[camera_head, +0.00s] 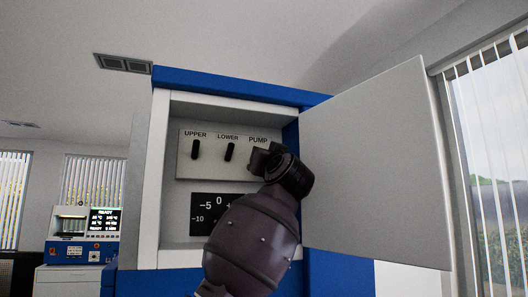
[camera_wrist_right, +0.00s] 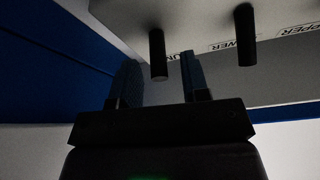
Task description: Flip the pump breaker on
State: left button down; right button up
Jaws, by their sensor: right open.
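The white breaker panel (camera_head: 184,167) sits inside the open blue and white cabinet in the head view. It has black levers labelled UPPER (camera_head: 196,150) and LOWER (camera_head: 230,152), with the PUMP label to their right. My right gripper (camera_head: 263,159) is in front of the panel below the PUMP label and hides the pump lever there. In the right wrist view the black pump breaker (camera_wrist_right: 158,54) shows between my two open fingers (camera_wrist_right: 158,78), near their tips. Contact cannot be told. The lower breaker (camera_wrist_right: 245,36) is outside the fingers. My left gripper is not in view.
The cabinet door (camera_head: 375,165) stands open on the right, close to my right arm. A dark gauge display (camera_head: 203,212) is below the breakers, partly covered by my arm. A lab machine (camera_head: 85,250) stands far left.

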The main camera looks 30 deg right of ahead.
jog(key=shift+w+d, duration=0.15)
jog(key=shift+w, duration=0.3)
grip_shut()
